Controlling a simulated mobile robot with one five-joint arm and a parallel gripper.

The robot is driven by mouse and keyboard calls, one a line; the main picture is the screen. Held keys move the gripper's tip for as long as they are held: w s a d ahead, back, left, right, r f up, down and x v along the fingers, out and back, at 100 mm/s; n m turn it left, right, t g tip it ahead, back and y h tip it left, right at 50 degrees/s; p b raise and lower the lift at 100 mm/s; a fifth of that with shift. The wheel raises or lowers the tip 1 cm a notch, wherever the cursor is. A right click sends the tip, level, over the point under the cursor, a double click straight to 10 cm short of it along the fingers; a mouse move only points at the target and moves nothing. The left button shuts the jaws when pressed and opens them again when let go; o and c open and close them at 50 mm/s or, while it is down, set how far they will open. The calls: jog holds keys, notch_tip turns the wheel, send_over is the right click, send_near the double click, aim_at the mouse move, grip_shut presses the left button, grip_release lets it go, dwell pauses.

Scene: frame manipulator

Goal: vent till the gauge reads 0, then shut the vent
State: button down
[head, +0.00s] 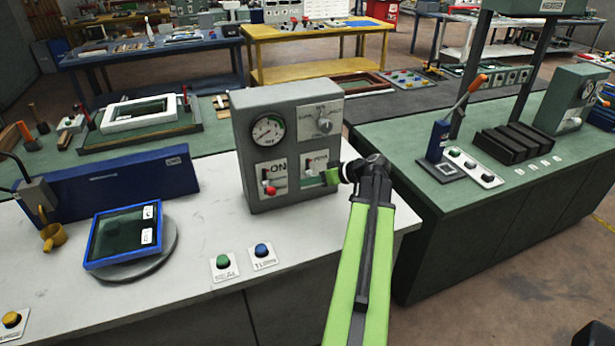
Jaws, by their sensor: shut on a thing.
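A grey control box (286,150) stands on the white bench top. Its round gauge (267,130) is at the upper left of the front face; the needle is too small to read surely. Below the gauge is a plate marked ON with a red-tipped lever (270,188). At the upper right is a plate with a round knob (324,122). At the lower right is a plate (314,165) whose lettering I cannot read clearly, taken as the vent.
A blue-framed panel (124,236) lies on a round grey turntable at the left. A green button (223,262) and a blue button (262,250) sit in front of the box. A green bench (400,150) with a blue lever press (440,140) stands at the right.

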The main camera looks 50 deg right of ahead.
jog(key=shift+w+a, duration=0.15)
jog(key=shift+a, duration=0.05)
jog(key=c, duration=1.1)
grip_release()
jog(key=shift+w, duration=0.15)
jog(key=shift+d, duration=0.1)
jog(key=p+v, duration=0.9)
jog(key=v, duration=0.8)
jog(key=shift+s+r, duration=0.2)
jog(key=shift+r, duration=0.05)
jog(key=shift+d, duration=0.1)
